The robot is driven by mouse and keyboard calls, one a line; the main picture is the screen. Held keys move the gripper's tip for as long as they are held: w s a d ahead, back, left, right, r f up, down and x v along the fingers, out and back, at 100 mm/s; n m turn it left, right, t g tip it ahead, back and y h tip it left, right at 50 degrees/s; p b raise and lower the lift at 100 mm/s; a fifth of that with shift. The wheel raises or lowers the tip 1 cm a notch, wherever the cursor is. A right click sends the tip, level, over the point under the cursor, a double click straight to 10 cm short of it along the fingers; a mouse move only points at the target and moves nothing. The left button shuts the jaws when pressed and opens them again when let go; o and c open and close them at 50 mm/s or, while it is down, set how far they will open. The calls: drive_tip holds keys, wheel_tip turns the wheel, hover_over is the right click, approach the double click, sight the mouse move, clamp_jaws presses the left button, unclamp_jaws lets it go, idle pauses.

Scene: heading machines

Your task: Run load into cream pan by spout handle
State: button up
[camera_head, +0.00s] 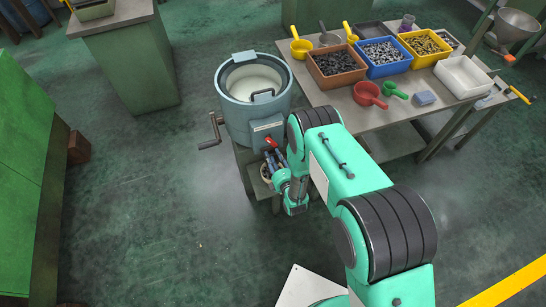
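A blue-grey drum machine (232,119) stands left of the table. Its lid opening shows a pale white inside. A small red handle (270,142), which looks like the spout handle, is on the drum's lower front. My gripper (271,157) is just below this handle, its fingers toward it. Whether they touch it or are open or shut is too small to tell.
A crank (209,144) sticks out from the drum's left side. The table (330,93) to the right holds brown, blue and yellow bins of metal parts, a white tray (463,77), and red and green scoops. Green cabinets stand at left. The floor between is clear.

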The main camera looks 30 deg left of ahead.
drive_tip(key=v, duration=0.7)
drive_tip(key=shift+s+d, duration=0.2)
idle(0.5)
